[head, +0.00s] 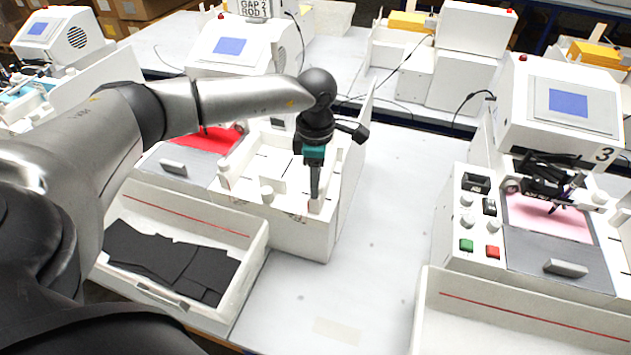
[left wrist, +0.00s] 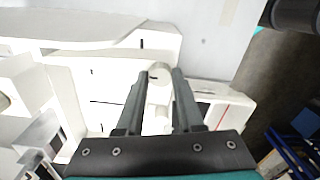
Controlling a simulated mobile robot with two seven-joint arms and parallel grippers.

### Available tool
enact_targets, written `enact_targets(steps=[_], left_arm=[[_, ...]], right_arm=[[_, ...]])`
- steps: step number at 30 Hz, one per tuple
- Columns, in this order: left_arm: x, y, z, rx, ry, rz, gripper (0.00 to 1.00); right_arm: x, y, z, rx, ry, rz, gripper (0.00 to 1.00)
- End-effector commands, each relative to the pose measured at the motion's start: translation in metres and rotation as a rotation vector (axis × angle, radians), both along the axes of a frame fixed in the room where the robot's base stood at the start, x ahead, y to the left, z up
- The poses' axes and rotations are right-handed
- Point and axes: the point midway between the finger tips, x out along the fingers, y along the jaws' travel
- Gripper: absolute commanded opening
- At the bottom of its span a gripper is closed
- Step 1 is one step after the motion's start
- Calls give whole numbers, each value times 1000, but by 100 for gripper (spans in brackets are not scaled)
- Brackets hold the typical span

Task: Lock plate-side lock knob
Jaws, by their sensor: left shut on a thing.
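My left gripper (head: 314,198) points straight down at the right front corner of a white plotter machine (head: 303,237). In the left wrist view its two dark fingers (left wrist: 161,82) are on either side of a white round knob (left wrist: 159,72), shut on it. The fingers hide most of this knob in the head view. Another white knob (head: 267,194) stands to the left on the same panel, and one more (head: 223,174) is further left. I cannot read the knobs' marks. My right gripper is in neither view.
An open white tray (head: 240,262) with dark sheets lies in front of the machine. A thin white upright wall (head: 354,160) borders the panel's right side. The table (head: 375,240) is clear to the right, up to a second plotter (head: 480,250) marked 3.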

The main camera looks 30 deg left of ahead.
Motion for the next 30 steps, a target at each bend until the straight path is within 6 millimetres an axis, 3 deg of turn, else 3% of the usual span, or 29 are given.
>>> enact_targets(steps=[13, 14, 15, 21, 30], left_arm=[[2, -1, 3, -3, -7, -11, 0], [2, -1, 3, -3, -7, -11, 39], [2, -1, 2, -3, -7, -11, 43], [1, -1, 1, -1, -4, -10, 66], [1, -1, 3, -1, -3, -10, 66]], right_arm=[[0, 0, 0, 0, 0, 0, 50], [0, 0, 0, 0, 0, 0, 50], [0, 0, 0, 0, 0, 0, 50], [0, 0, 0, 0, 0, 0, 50], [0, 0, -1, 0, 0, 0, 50]])
